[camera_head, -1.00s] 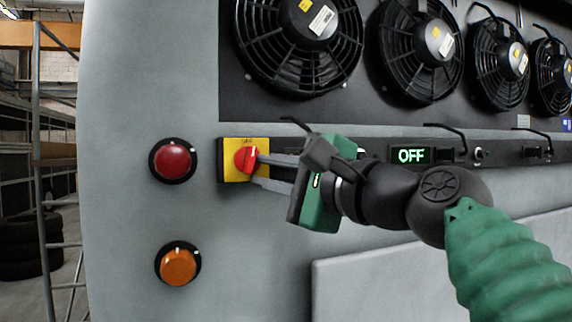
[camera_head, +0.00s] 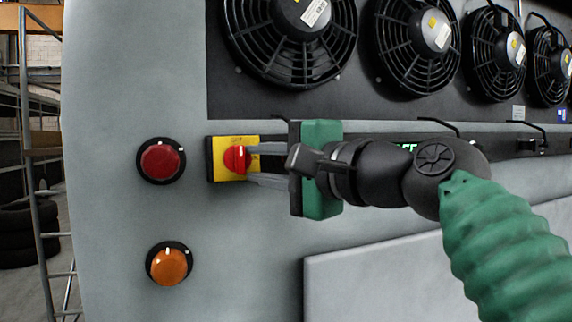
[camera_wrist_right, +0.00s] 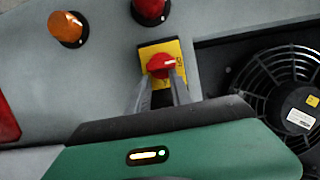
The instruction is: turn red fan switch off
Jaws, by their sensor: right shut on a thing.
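The red fan switch (camera_head: 235,159) is a red rotary knob on a yellow plate (camera_head: 219,172) fixed to the grey panel. In the head view its white mark points up. My right gripper (camera_head: 249,164) reaches in from the right, its two grey fingers shut on the knob. The right wrist view shows the same red knob (camera_wrist_right: 160,65) between the fingertips (camera_wrist_right: 163,76). The fingers hide part of the knob and plate. The green display (camera_head: 408,147) is mostly hidden behind my right wrist, so its text is not readable. My left gripper is out of view.
A round red button (camera_head: 161,161) is left of the switch, and an orange knob (camera_head: 169,265) is below it. Several black fans (camera_head: 290,40) line the upper panel. Thin black handles stick out right of the switch. A metal rack stands at far left.

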